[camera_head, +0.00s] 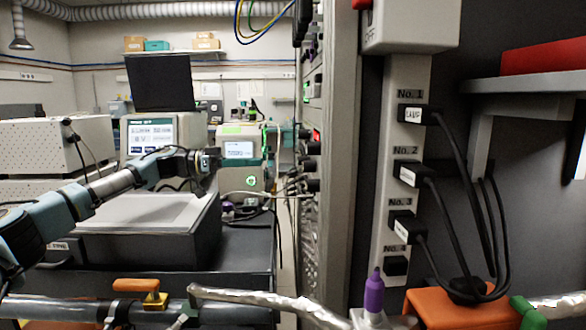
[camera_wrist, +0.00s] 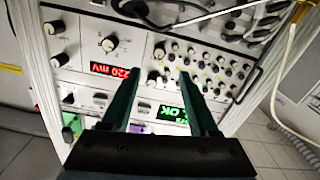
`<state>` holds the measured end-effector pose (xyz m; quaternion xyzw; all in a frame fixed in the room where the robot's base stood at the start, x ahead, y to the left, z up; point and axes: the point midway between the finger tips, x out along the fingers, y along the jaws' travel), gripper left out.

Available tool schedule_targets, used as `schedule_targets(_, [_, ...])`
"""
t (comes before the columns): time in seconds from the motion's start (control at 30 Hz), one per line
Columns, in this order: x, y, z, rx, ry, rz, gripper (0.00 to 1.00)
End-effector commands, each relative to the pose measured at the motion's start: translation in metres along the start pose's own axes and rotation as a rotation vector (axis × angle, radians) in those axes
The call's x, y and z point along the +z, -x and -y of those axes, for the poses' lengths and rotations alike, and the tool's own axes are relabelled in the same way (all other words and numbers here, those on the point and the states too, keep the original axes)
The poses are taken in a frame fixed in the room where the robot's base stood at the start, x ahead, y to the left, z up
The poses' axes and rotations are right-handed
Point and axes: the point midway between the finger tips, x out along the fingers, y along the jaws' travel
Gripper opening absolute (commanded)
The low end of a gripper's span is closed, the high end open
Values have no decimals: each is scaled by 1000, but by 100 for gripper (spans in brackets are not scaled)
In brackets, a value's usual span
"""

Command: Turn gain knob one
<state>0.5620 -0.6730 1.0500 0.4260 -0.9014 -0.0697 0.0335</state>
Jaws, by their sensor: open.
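My gripper (camera_wrist: 158,78) is open and empty in the wrist view, its two dark green fingers pointing at an instrument rack panel (camera_wrist: 135,55). Several knobs show there: a larger black one (camera_wrist: 110,44) on the upper left, another (camera_wrist: 55,27) further left, and a cluster of small knobs (camera_wrist: 190,52) beyond and right of the fingertips. The labels are too small to read, so I cannot tell which is gain knob one. In the head view my gripper (camera_head: 210,158) is left of the rack (camera_head: 312,130), whose front is seen almost edge-on.
A red display (camera_wrist: 114,70) and a green display (camera_wrist: 170,113) sit on the rack. A cable (camera_wrist: 275,50) hangs across its right side. In the head view, a grey box (camera_head: 150,225) lies below my arm and a power strip (camera_head: 398,190) stands at right.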

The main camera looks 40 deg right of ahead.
Motion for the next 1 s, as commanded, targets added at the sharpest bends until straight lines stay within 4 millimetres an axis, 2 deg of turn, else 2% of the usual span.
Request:
schedule_targets(0.17, [-3,-24,-2,5,1,0,61])
schedule_targets(0.4, [-3,-70,-2,4,1,1,61])
schedule_targets(0.6, [-2,-96,-1,3,2,1,61])
schedule_targets(0.73, [-1,-104,0,1,2,1,61])
schedule_targets(1.0, [0,-106,0,0,1,1,61])
